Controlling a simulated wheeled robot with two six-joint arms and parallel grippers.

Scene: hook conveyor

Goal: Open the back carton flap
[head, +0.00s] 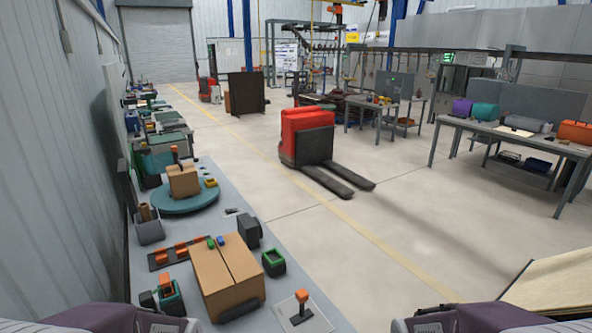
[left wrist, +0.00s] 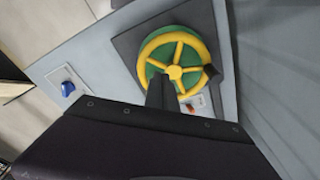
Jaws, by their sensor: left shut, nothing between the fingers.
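A brown carton (head: 225,272) stands on the grey bench at the lower middle of the head view. Its top flaps lie flat and shut, meeting at a seam. A second, smaller carton (head: 183,181) stands on a teal turntable (head: 186,202) farther back on the bench. I cannot tell which flap is the back one. My left gripper (left wrist: 160,88) shows in the left wrist view, shut and empty, with a green and yellow handwheel (left wrist: 175,62) beyond its tips. No carton shows in that view. My right gripper is not in view.
A lever switch (head: 302,312), a green-rimmed holder (head: 273,262) and a dark block (head: 249,231) sit near the large carton. A blue knob (left wrist: 68,89) is left of the handwheel. A wall runs along the bench's left. A red pallet truck (head: 307,137) stands on open floor.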

